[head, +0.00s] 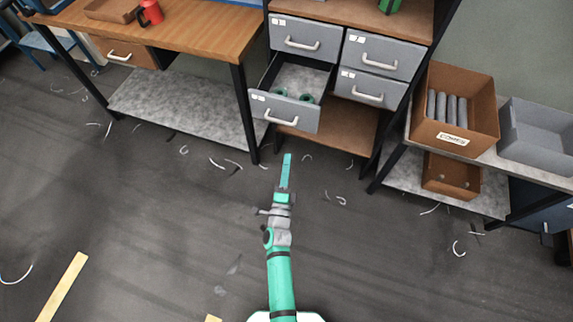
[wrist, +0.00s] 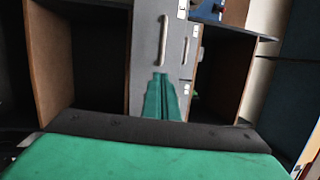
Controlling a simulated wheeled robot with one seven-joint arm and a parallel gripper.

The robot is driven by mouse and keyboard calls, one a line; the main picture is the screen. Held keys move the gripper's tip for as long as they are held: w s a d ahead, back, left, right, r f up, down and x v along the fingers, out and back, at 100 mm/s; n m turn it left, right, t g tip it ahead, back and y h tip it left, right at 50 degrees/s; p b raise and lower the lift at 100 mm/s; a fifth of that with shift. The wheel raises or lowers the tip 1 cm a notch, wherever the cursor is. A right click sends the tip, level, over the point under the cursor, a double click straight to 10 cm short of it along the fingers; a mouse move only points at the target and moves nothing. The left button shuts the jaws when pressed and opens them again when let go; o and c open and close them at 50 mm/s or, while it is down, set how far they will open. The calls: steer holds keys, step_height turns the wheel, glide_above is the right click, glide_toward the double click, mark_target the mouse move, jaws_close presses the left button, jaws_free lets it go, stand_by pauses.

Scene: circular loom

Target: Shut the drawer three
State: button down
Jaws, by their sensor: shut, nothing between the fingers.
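The lower left grey drawer (head: 284,112) of the cabinet is pulled out, with its top open and small green items visible inside. I take it to be drawer three; its label is too small to read. Its front carries a pale bar handle (head: 281,119), which also shows in the wrist view (wrist: 163,40). My gripper (head: 287,156) is shut and empty, its green fingers pointing towards the cabinet. In the head view the fingertips appear just below the open drawer's front. In the wrist view my gripper (wrist: 161,76) overlaps the drawer front near the handle's end; I cannot tell if it touches.
The upper left drawer (head: 304,40), upper right drawer (head: 382,54) and lower right drawer (head: 370,89) look closed. A wooden workbench (head: 190,32) stands left. A brown bin (head: 453,110) and grey bin (head: 536,135) stand on a right-hand bench.

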steer(key=w+d+r, duration=0.1)
steer(key=w+r, duration=0.1)
steer(key=w, duration=0.8)
steer(key=shift+w, duration=0.1)
